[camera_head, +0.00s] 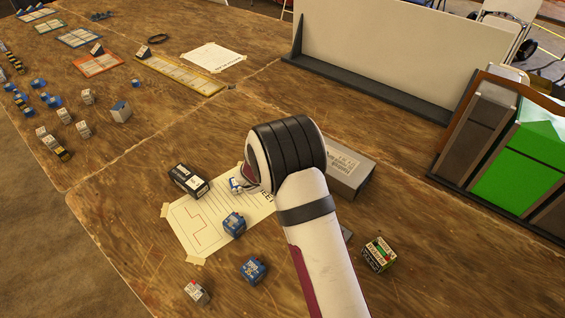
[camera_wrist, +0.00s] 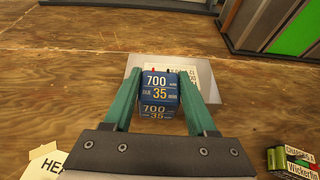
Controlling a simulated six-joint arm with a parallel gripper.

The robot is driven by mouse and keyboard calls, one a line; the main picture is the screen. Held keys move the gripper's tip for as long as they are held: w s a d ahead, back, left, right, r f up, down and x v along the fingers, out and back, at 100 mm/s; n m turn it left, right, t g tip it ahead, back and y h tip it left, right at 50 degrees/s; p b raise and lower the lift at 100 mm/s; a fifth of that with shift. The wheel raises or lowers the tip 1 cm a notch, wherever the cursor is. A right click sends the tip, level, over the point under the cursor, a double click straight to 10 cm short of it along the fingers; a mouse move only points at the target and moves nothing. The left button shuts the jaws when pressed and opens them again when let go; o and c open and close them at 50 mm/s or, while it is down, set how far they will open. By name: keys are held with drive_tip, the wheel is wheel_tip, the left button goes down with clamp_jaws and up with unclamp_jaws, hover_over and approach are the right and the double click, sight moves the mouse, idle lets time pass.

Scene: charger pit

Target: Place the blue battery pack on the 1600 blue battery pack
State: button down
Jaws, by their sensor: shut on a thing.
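My gripper (camera_wrist: 162,95) has two green fingers, one on each side of a blue battery pack (camera_wrist: 160,93) marked 700 and 35, and is shut on it. In the head view my arm hides most of the gripper and the held pack. Two other blue battery packs show there, one on the white sheet (camera_head: 234,224) and one nearer (camera_head: 253,269). Their labels are too small to read, so I cannot tell which is marked 1600. A small blue and white item (camera_head: 237,185) shows beside my arm; I cannot tell what it is.
A grey box (camera_head: 347,173) lies behind my arm. A black box (camera_head: 188,181) stands at the sheet's far left edge. A green and black pack (camera_head: 379,254) is to the right, a small white pack (camera_head: 196,291) at the front. A tall board (camera_head: 380,60) stands behind.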

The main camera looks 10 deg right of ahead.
drive_tip(key=shift+s+r, duration=0.1)
drive_tip(key=shift+r, duration=0.05)
drive_tip(key=f+v, duration=0.1)
drive_tip(key=v, duration=0.6)
hover_over(234, 220)
drive_tip(key=f, duration=0.3)
drive_tip(key=shift+s+d+f, duration=0.15)
drive_tip(key=shift+d+f, duration=0.05)
drive_tip(key=shift+f, duration=0.05)
drive_tip(key=shift+a+f, duration=0.15)
drive_tip(key=shift+f, duration=0.95)
drive_tip(key=shift+a+f, duration=0.1)
drive_tip(key=shift+f, duration=0.95)
drive_tip(key=shift+c, duration=1)
unclamp_jaws()
drive_tip(key=shift+f, duration=0.15)
